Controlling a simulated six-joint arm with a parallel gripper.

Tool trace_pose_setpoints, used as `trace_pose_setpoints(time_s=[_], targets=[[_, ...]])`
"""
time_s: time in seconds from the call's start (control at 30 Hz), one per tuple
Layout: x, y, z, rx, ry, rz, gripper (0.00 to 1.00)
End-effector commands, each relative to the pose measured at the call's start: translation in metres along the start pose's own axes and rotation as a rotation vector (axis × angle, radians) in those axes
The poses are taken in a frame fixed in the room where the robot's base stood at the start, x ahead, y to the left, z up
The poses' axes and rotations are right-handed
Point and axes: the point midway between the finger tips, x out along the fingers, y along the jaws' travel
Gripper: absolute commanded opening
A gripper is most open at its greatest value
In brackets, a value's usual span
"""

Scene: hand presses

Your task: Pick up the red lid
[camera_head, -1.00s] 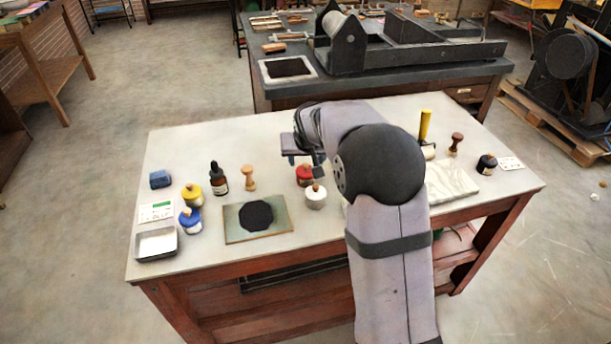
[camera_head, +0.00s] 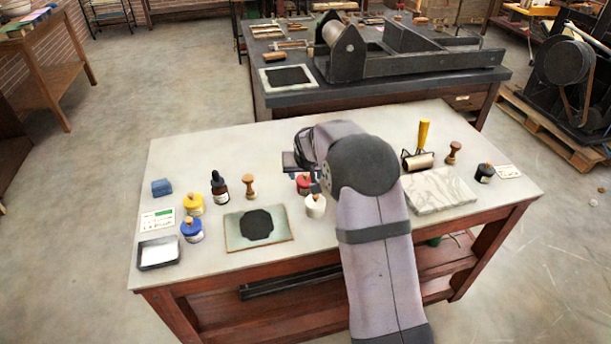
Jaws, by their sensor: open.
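The red lid (camera_head: 304,179) sits on a small jar on the pale table, just behind the white-lidded jar (camera_head: 315,206). It is partly hidden by my gripper and the white jar. My gripper (camera_head: 301,175) is open, close above or beside the red lid. The view does not show clearly whether its fingers are around the lid or touching it.
A wooden-handled stamp (camera_head: 249,187), a dropper bottle (camera_head: 220,187), a yellow-lidded jar (camera_head: 193,203) and a blue-lidded jar (camera_head: 191,230) stand to the left. A dark plate on a board (camera_head: 231,233) lies in front. A marble slab (camera_head: 437,190) and roller (camera_head: 418,161) are to the right.

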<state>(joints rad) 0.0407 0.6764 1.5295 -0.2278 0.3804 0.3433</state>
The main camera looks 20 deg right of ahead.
Motion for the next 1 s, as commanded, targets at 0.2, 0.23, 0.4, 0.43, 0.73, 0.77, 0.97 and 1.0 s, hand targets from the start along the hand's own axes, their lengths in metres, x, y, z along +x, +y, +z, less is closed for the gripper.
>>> trace_pose_setpoints(time_s=[0.2, 0.23, 0.4, 0.43, 0.73, 0.77, 0.97, 1.0], targets=[[0.015, 0.0, 0.0, 0.001, 0.0, 0.0, 0.51], [0.016, 0.0, 0.0, 0.001, 0.0, 0.0, 0.51], [0.017, 0.0, 0.0, 0.001, 0.002, 0.0, 0.51], [0.017, 0.0, 0.0, 0.001, 0.001, 0.0, 0.51], [0.017, 0.0, 0.001, 0.0, -0.001, 0.0, 0.0], [0.018, 0.0, 0.001, 0.0, -0.002, 0.0, 0.0], [0.018, 0.001, 0.003, 0.0, -0.007, 0.002, 0.0], [0.019, 0.001, 0.004, 0.0, -0.008, 0.002, 0.0]])
